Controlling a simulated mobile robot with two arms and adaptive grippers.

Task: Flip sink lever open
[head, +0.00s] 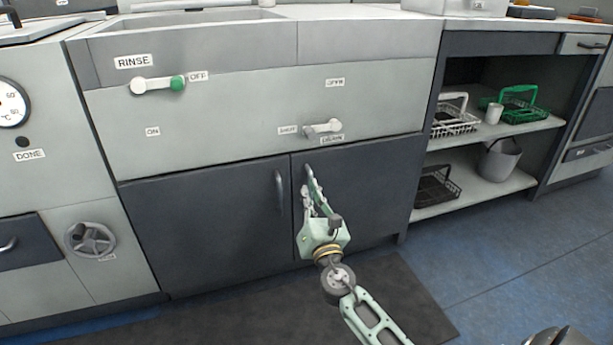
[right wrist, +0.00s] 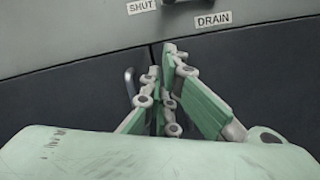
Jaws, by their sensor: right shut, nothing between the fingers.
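In the head view a white lever with a green knob (head: 160,84) lies level under the RINSE label, its green end at the OFF label. A second pale lever (head: 322,128) sits lower right on the grey sink front, between the SHUT and DRAIN labels; a dark part of it shows at the top edge of the right wrist view (right wrist: 186,2). My right gripper (head: 310,172) is shut and empty. It is in front of the dark cabinet doors, below the drain lever and apart from it. My left gripper is out of view.
The sink basin (head: 190,18) is above the panel. Cabinet handles (head: 279,192) stand out near my right gripper. Open shelves at right hold a white basket (head: 455,122), a green basket (head: 518,104) and a grey bucket (head: 500,160). A dark mat (head: 215,322) lies on the floor.

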